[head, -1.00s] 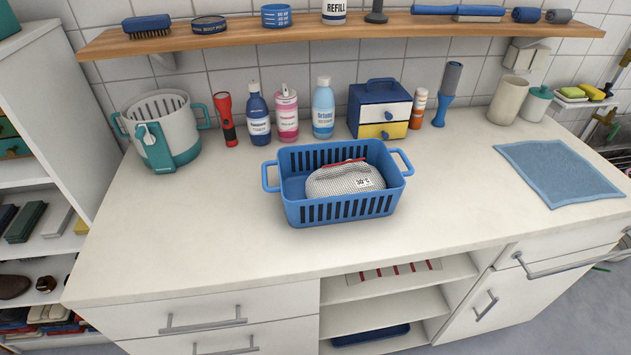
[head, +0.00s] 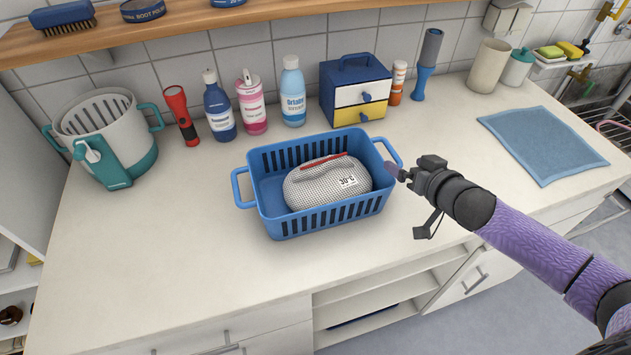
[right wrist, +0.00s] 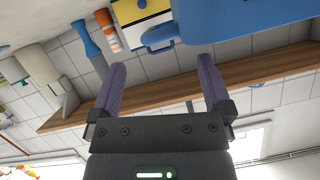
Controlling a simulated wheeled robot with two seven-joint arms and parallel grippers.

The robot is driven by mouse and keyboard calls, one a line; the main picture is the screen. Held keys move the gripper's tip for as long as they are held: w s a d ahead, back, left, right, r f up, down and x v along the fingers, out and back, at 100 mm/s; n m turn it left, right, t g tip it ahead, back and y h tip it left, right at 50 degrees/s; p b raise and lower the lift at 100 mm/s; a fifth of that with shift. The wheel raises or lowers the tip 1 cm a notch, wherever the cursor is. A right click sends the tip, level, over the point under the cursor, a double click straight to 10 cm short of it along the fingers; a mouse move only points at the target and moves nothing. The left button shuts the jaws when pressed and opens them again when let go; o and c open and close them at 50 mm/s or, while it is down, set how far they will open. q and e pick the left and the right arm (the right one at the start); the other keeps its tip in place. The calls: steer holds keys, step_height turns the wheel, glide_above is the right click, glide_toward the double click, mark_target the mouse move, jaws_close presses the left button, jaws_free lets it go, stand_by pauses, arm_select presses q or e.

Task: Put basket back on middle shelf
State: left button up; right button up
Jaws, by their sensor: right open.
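The blue basket (head: 325,213) stands upright on the white counter, with slotted sides and a loop handle at each end. A grey mesh bag (head: 325,184) with a red zip and a "30°C" tag lies in it. My right gripper (head: 393,171) is open, close to the basket's right handle (head: 387,150). In the right wrist view the jaws (right wrist: 162,75) are apart with nothing between them; the basket (right wrist: 240,18) and its handle (right wrist: 160,38) appear just beyond the fingertips. Open shelves (head: 385,297) show below the counter's front edge, partly cut from view. My left gripper is not in view.
Behind the basket stand a grey-teal bucket (head: 108,130), a red torch (head: 181,115), several bottles (head: 293,92) and a small drawer box (head: 355,88). A blue cloth (head: 541,143) lies at right. The counter in front of the basket is clear.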

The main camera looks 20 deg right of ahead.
steer(key=b+x, duration=0.2)
steer(key=x, duration=0.4)
steer(key=shift+w+a+f, duration=0.1)
steer(key=shift+w+a, duration=0.05)
steer(key=shift+w, duration=0.1)
jaws_close()
